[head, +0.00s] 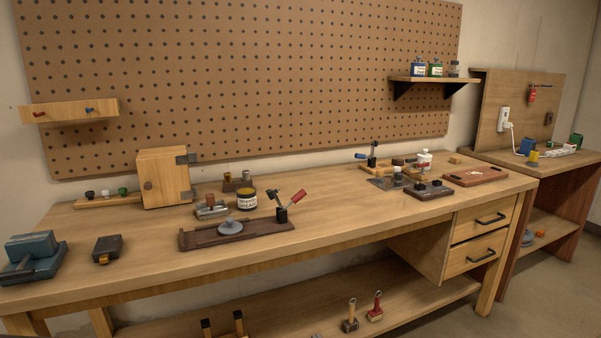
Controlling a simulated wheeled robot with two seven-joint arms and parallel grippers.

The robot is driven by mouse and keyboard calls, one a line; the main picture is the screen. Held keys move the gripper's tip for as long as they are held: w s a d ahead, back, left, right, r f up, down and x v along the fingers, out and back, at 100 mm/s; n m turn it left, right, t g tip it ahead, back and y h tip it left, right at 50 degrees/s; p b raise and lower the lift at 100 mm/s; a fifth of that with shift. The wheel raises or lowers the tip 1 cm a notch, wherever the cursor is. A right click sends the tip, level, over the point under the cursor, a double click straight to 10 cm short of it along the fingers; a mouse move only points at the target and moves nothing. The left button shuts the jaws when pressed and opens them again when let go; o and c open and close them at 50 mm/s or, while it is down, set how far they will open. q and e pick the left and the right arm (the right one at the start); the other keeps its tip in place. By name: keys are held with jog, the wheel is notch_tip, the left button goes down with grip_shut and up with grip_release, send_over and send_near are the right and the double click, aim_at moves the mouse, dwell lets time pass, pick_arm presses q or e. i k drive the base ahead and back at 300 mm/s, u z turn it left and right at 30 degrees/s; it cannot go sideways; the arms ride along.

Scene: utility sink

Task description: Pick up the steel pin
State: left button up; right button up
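I cannot make out a steel pin for certain; several small metal parts on the workbench (120,225) are too small to tell apart. A grey metal piece (211,209) sits near the bench's middle, left of a dark jar with a yellow lid band (247,200). A dark wooden board (195,239) in front carries a grey round knob-like part (230,226) and a red-handled clamp (291,201). Neither of my grippers is in view.
A wooden box (163,178) and a blue-grey vise-like block (33,255) stand on the left. A dark block (107,248) lies near the front. A brown tray (475,177) lies at right. The lower shelf (270,308) holds several tools. Bare bench lies front left of centre.

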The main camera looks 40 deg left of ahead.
aim_at(246, 174)
jog(key=u, duration=0.35)
jog(key=i, duration=0.8)
jog(key=u, duration=0.7)
